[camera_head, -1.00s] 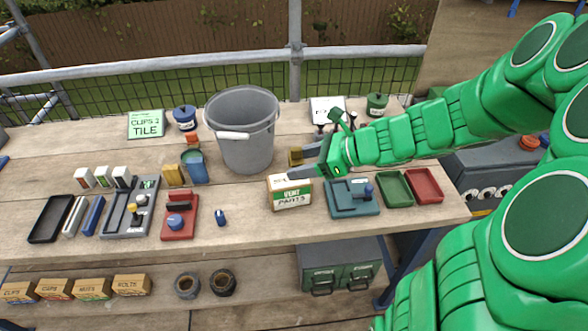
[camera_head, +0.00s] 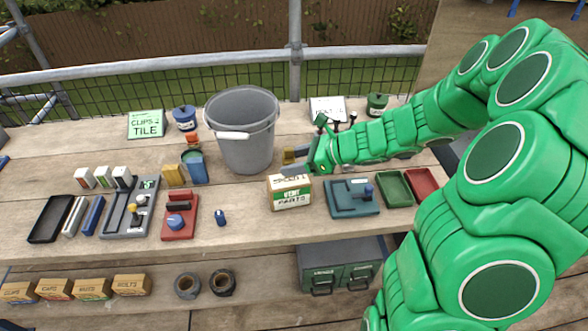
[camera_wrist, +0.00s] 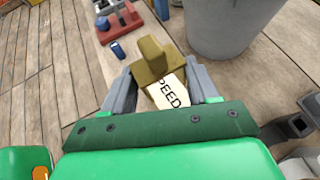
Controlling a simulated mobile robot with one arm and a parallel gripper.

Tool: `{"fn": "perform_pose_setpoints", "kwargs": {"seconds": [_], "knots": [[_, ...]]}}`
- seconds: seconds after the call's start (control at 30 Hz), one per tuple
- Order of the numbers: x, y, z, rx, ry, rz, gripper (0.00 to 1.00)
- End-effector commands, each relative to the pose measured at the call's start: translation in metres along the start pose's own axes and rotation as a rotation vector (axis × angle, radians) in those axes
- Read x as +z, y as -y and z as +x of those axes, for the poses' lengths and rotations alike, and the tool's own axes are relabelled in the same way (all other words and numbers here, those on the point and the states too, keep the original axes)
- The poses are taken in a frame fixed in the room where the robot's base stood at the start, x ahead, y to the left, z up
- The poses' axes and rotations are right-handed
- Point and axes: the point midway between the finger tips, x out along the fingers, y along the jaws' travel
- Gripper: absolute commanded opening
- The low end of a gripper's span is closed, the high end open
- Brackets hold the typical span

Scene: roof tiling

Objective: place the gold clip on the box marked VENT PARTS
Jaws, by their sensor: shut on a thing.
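The gold clip (camera_head: 289,155) is held between the fingers of my gripper (camera_head: 293,163). In the wrist view the clip (camera_wrist: 155,62) is a block with a narrower upright part, between the two grey fingers. The box marked VENT PARTS (camera_head: 291,198) is tan with a green and white label and sits near the front of the bench. The gripper is at the box's back edge in the head view. In the wrist view a cream lettered surface (camera_wrist: 170,93), seemingly the box top, shows under the clip. I cannot tell the gap between clip and box.
A grey bucket (camera_head: 247,150) stands behind and left of the box. A teal fixture (camera_head: 350,199) is close on its right, with green (camera_head: 394,188) and red trays (camera_head: 421,184) beyond. A small blue item (camera_head: 221,217) lies left on mostly open bench.

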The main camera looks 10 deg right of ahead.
Motion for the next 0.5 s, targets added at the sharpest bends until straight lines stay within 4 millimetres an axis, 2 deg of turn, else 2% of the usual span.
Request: {"fn": "perform_pose_setpoints", "kwargs": {"seconds": [0.17, 0.4, 0.5], "knots": [[-0.005, 0.005, 0.006, 0.001, 0.0, 0.001, 0.18], [-0.028, 0.004, 0.018, 0.002, 0.003, 0.004, 0.18], [-0.031, 0.004, 0.02, 0.001, 0.002, 0.003, 0.18]]}}
